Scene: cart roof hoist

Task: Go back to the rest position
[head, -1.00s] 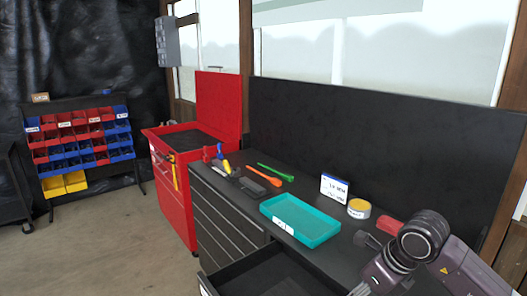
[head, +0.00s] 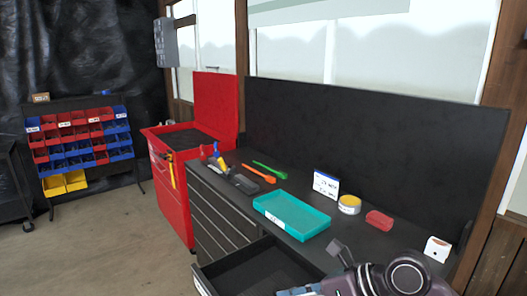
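My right arm shows at the bottom right of the head view, in front of the bench's near edge, with its rounded dark joint facing me. My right gripper (head: 315,291) shows only in part at the bottom edge, and its fingers cannot be made out clearly. A dark piece (head: 342,253) stands up beside the arm; I cannot tell whether it belongs to the gripper or lies on the bench. My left gripper is out of view.
An open drawer (head: 211,272) juts out from the dark bench (head: 300,248). On the bench are a teal tray (head: 290,215), yellow tape (head: 349,204), a red block (head: 379,220), a white box (head: 437,249) and tools. A red cabinet (head: 172,200) and bin rack stand left, with clear floor between.

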